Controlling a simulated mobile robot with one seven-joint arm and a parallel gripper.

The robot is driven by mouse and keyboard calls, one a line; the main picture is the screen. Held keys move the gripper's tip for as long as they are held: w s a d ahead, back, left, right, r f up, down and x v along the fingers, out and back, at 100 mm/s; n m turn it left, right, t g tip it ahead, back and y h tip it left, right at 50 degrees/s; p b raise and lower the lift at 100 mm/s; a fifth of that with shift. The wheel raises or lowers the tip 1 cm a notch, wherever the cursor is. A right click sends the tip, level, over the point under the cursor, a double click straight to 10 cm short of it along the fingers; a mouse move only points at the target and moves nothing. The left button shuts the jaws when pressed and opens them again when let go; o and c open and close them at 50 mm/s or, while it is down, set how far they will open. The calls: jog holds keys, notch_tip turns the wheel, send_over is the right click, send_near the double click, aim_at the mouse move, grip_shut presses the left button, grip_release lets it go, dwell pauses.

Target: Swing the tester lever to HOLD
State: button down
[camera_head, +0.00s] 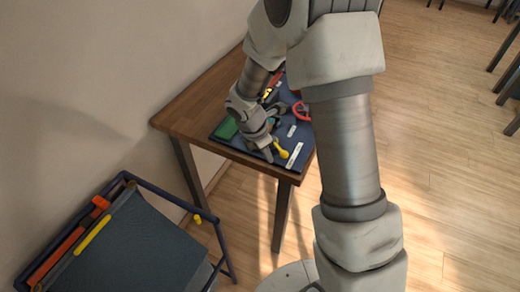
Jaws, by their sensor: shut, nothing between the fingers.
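A dark blue board (218,137) lies on the wooden table and carries several fittings. Near its front edge is a small yellow lever-like part (283,153) with a rounded end, which may be the tester lever. A white strip (294,157) lies just right of it; any lettering is too small to read. My gripper (268,156) points down over the board's front, just left of the yellow part. It is shut with nothing held. I cannot tell whether it touches the yellow part. My wrist and arm hide much of the board.
A red ring or wheel (301,102), a green pad (226,129) and a small white piece (291,131) are on the board. The table (185,108) stands near a wall. A dark frame with orange and yellow bars (92,236) stands at lower left.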

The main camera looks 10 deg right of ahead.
jog(key=shift+w+d+f, duration=0.1)
jog(key=shift+w+d, duration=0.15)
jog(key=shift+d, duration=0.4)
jog(key=shift+w+d+f, duration=0.1)
jog(key=shift+w+d, duration=0.1)
jog(key=shift+d, duration=0.4)
